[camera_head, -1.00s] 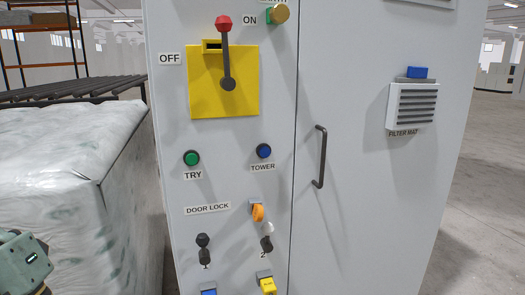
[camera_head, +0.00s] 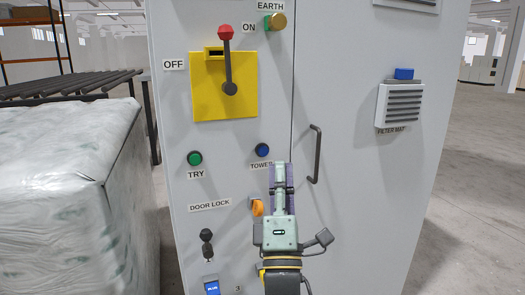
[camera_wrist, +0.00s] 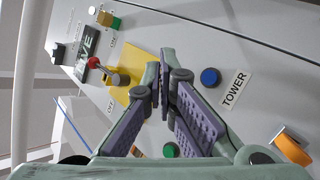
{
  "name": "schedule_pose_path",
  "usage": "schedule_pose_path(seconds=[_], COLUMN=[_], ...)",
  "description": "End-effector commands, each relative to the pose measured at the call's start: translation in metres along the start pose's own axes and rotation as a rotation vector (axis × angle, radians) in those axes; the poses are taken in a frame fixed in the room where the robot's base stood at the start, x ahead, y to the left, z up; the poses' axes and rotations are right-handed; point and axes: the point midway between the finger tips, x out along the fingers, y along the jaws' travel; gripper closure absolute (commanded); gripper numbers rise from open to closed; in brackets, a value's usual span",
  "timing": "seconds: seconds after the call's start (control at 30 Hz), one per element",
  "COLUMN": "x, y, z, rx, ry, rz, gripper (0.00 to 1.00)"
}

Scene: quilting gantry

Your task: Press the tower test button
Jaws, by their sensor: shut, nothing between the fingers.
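The tower test button (camera_head: 262,150) is a round blue button on the grey cabinet front, above the label TOWER, which is partly covered by my gripper. It also shows in the wrist view (camera_wrist: 210,77), right of the fingertips, with its label beside it. My gripper (camera_head: 281,168) is in front of the cabinet, its fingertips just below and to the right of the button. In the wrist view the fingers (camera_wrist: 165,85) meet at their tips with nothing between them. No contact with the button shows; the gap to the panel is hard to judge.
A green TRY button (camera_head: 195,158) is left of the blue one. A red-knobbed lever on a yellow plate (camera_head: 215,100) is above. An orange lock part (camera_head: 257,207) and a black key switch (camera_head: 206,236) are below. A door handle (camera_head: 315,155) stands out right.

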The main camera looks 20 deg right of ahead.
Motion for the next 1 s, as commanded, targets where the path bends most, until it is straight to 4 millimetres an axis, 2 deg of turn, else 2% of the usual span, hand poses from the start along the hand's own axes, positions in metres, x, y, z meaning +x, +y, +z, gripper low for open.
schedule_pose_path(seconds=[0.03, 0.17, 0.57, 0.77, 1.0], x=[-0.001, -0.003, -0.001, 0.013, 0.038], y=[-0.003, -0.007, -0.008, -0.015, -0.034], z=[0.01, 0.02, 0.02, 0.013, -0.003], rx=[-0.031, -0.071, -0.073, -0.069, -0.07], ry=[-0.016, -0.034, -0.034, -0.033, -0.032], rz=[-0.011, -0.024, -0.025, -0.028, -0.028], gripper=[1.0, 1.0, 1.0, 1.0, 1.0])
